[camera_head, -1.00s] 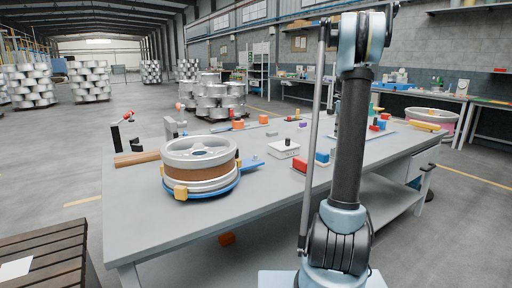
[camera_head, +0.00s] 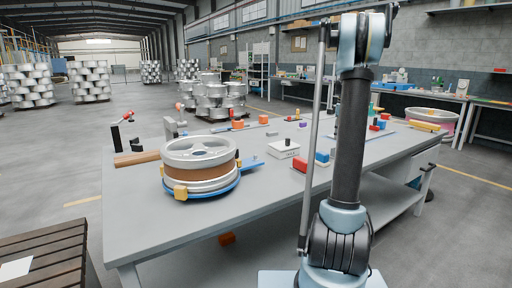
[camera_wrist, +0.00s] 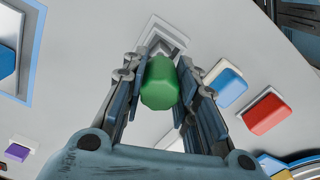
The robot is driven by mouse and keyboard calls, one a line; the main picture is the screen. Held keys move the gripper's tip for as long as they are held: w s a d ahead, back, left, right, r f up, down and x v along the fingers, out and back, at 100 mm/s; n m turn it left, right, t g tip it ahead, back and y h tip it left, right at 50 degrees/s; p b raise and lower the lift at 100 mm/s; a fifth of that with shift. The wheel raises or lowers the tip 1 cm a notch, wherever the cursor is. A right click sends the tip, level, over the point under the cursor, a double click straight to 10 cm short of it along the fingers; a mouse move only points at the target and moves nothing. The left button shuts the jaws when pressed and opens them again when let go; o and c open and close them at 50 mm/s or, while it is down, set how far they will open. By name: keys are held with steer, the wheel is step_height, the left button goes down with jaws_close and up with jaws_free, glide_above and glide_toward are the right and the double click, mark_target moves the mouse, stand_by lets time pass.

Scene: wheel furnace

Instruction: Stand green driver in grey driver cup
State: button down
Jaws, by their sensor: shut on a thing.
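My gripper (camera_wrist: 160,85) shows in the wrist view, with its two fingers closed on either side of the green driver (camera_wrist: 160,84). The driver's rounded green handle faces the camera; its far end is hidden behind the handle. Just beyond it, the grey driver cup (camera_wrist: 156,42) stands on a pale square base, partly covered by the fingers and handle. I cannot tell whether the driver's tip is inside the cup or above it. In the head view my arm rises out of the picture, and the gripper is not visible.
In the wrist view a blue block (camera_wrist: 228,88) and a red block (camera_wrist: 265,113) lie right of the gripper, and a purple block (camera_wrist: 17,152) lies lower left. In the head view a wheel (camera_head: 200,165) sits at the table's left. The table's front (camera_head: 200,225) is clear.

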steer(key=shift+f, duration=0.6)
steer(key=c, duration=1.2)
jaws_free()
